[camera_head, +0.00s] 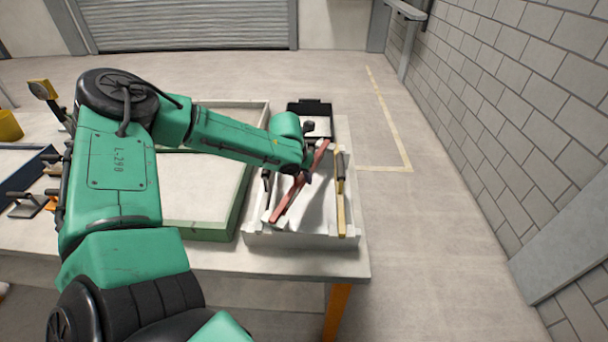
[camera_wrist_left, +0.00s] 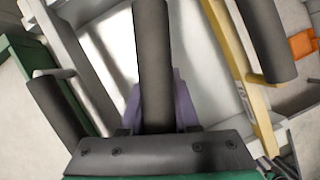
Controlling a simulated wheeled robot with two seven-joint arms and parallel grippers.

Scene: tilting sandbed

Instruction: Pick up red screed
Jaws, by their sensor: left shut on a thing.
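The red screed (camera_head: 284,203) is a long red bar. It slants inside the white tray (camera_head: 300,241) in the head view, its far end higher in the picture. My left gripper (camera_head: 307,173) is at its upper middle, shut on it, though the arm's end partly hides the contact. In the left wrist view a dark bar (camera_wrist_left: 151,55) runs straight out from the gripper body, with a purple part behind it. No red shows there. My right gripper is not in view.
A yellow bar with a dark grip (camera_head: 341,205) lies along the tray's right side, close to the screed. A dark-gripped tool (camera_wrist_left: 60,105) is at the left. A green-framed bed (camera_head: 200,232) stands left of the tray. A black bin (camera_head: 311,107) stands behind.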

